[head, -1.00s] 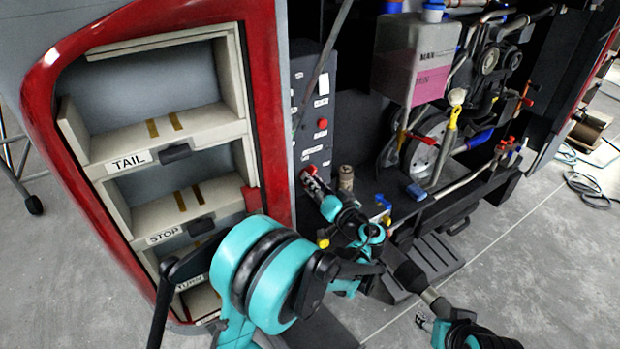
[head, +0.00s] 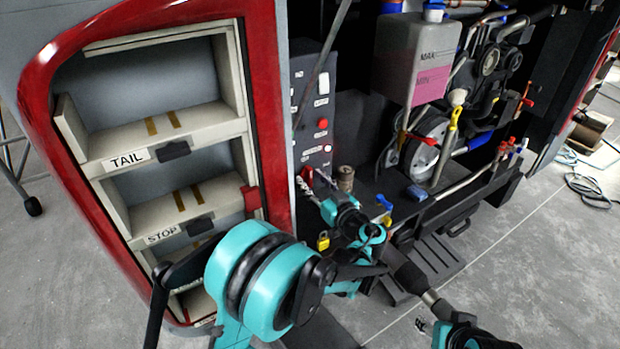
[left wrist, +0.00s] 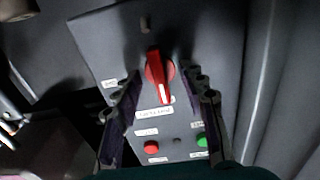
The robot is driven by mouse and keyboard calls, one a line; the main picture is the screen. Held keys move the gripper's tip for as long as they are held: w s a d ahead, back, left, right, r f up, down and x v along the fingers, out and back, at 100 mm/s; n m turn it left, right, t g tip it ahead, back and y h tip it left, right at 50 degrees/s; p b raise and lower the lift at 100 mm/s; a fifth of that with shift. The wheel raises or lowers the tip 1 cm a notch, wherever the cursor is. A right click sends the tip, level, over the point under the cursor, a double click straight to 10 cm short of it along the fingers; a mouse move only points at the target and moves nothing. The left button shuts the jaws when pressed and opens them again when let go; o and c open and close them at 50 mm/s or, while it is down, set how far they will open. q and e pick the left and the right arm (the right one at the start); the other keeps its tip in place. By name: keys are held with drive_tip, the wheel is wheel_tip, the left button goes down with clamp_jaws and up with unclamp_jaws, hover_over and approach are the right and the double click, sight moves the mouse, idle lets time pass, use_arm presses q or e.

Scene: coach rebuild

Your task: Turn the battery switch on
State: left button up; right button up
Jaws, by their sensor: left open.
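The battery switch (left wrist: 158,78) is a red rotary handle on a dark grey panel. In the left wrist view its grip runs nearly upright, its lower end tilted slightly right. A label sits just below it, too blurred to read. In the head view a bit of its red (head: 307,175) shows at the panel's foot. My left gripper (left wrist: 161,88) is open, one finger on each side of the handle, with visible gaps. It also shows small in the head view (head: 310,184). My right gripper (head: 424,326) is low at the right, far from the switch; its fingers are too small to read.
Below the switch are a red button (left wrist: 151,147) and a green button (left wrist: 202,141). The panel (head: 312,110) stands beside the red-framed shelf unit (head: 272,110). A brown cylinder (head: 345,178) stands close right of my left gripper. Open floor lies at the lower right.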

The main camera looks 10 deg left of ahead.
use_arm(q)
drive_tip(key=v, duration=0.9)
drive_tip(key=shift+d, duration=0.1)
idle(0.4)
